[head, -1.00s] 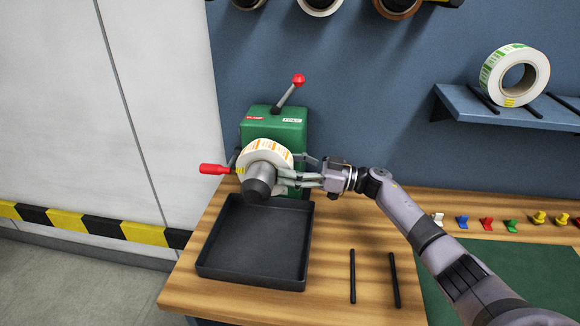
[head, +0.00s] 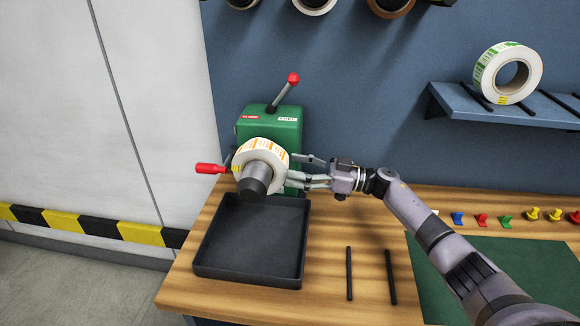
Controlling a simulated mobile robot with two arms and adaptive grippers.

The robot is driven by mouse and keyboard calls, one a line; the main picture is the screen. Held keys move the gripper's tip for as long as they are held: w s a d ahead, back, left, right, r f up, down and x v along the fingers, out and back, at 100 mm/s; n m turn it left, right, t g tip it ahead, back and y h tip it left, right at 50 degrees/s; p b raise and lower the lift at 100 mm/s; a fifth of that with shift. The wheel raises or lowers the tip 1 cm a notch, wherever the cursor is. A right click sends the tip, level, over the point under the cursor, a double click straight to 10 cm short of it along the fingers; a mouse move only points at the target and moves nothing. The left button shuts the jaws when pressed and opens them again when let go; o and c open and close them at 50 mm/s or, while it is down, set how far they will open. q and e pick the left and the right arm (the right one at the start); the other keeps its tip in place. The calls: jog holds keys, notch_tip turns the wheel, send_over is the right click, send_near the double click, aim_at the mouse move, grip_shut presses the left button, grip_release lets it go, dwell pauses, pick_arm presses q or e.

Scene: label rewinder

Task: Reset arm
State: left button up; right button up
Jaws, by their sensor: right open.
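The green label rewinder (head: 271,128) stands at the back of the wooden bench. A red-knobbed lever (head: 284,92) tilts up to the right from its top, and a red crank handle (head: 211,168) points left. A label roll (head: 263,152) with orange marks sits around the grey spindle (head: 255,178). My right gripper (head: 306,171) is open just to the right of the roll, fingers pointing left; whether a finger touches the roll I cannot tell. My left gripper is out of view.
A black tray (head: 204,262) lies below the spindle. Two black rods (head: 349,274) lie to its right. A green mat (head: 530,265), coloured clips (head: 481,220) and a shelf (head: 450,101) holding a green-marked roll (head: 482,75) are at the right.

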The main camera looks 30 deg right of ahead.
jog(key=v, duration=0.4)
jog(key=shift+r, duration=0.15)
dwell(0.4)
